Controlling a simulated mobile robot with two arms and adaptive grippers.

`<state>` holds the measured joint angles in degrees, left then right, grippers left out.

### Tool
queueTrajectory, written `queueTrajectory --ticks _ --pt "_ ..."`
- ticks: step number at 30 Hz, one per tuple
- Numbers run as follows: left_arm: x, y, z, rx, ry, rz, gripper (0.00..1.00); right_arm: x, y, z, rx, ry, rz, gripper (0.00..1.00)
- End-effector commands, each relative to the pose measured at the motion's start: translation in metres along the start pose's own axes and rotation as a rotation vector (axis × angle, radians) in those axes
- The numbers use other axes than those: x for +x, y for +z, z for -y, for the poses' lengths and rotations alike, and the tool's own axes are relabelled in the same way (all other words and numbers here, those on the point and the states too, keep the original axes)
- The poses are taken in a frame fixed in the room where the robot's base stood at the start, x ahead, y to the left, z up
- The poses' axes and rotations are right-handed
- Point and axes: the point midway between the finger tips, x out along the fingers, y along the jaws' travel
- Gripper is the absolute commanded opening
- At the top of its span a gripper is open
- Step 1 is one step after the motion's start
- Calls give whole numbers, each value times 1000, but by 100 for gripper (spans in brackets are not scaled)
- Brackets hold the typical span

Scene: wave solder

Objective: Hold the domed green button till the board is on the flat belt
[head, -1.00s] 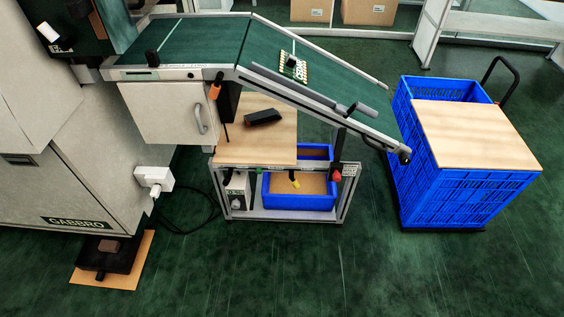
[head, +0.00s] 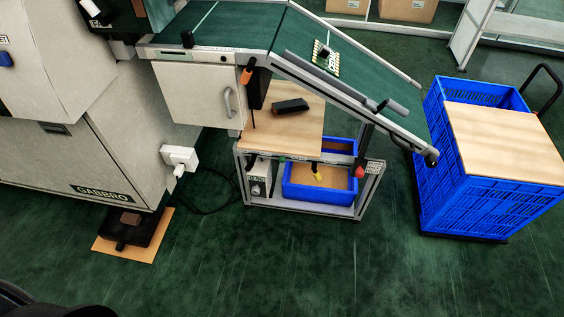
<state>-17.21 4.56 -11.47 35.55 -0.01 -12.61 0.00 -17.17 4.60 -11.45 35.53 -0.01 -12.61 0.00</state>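The board (head: 326,56), green with pale edges, lies on the sloped belt (head: 375,85), near its upper end. The flat belt (head: 225,25) is dark green and joins the top of the slope. A small green control (head: 282,159) sits on the front rail of the low cart under the slope. It may be the domed green button, but it is too small to tell its shape. A yellow control (head: 317,175) and a red one (head: 360,172) are to its right. Neither of my grippers is in view.
A blue crate (head: 480,200) with a wooden lid stands at the right. The cabinet marked GABBRO (head: 80,160) is at the left, with a dark pedal-like thing (head: 130,228) on a brown mat before it. The green floor in front is clear.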

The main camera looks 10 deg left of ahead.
Motion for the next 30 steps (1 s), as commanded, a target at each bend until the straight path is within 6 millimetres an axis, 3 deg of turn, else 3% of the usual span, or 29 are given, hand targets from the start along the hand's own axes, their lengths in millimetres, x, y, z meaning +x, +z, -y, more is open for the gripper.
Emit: queueTrajectory --ticks 4,23,30 --pt "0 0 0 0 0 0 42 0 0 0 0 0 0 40" --pt "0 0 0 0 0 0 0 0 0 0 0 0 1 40" --pt "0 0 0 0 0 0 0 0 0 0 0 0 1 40"
